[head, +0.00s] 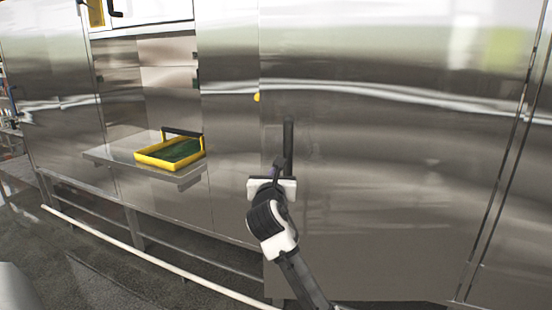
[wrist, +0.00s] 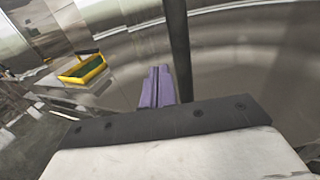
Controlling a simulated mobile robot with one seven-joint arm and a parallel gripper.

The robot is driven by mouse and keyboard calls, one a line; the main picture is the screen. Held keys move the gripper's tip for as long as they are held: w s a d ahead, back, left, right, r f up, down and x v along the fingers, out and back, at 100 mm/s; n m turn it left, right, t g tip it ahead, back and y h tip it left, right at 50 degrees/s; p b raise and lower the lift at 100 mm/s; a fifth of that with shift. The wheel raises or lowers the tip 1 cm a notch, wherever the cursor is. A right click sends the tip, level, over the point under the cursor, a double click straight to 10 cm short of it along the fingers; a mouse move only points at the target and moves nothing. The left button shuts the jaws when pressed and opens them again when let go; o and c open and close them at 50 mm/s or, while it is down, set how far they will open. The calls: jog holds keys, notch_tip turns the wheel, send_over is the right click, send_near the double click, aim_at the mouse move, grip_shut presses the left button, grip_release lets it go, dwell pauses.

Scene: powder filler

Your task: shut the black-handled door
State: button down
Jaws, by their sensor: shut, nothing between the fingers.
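The black-handled door (head: 400,190) is a wide, shiny steel panel filling the right half of the head view. Its black upright handle (head: 288,135) is near its left edge. The door's bottom edge shows lower than that of the panel to its left; I cannot tell how far ajar it stands. My gripper (head: 281,163) is shut and empty, at the lower end of the handle in the picture. In the wrist view the purple fingers (wrist: 157,86) are together, with the dark handle (wrist: 178,45) just beyond and to their right. Whether they touch the handle or door is unclear.
A yellow-rimmed tray (head: 170,152) with a dark handle and green inside rests on a steel shelf (head: 110,155) jutting out at left. A pale rail (head: 140,254) runs low along the front. Grey floor (head: 90,270) is open at lower left.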

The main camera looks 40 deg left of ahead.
jog(key=p+x, duration=0.2)
jog(key=x, duration=0.7)
jog(key=shift+w+a+p, duration=0.2)
jog(key=shift+a+p, duration=0.05)
jog(key=shift+p, duration=0.15)
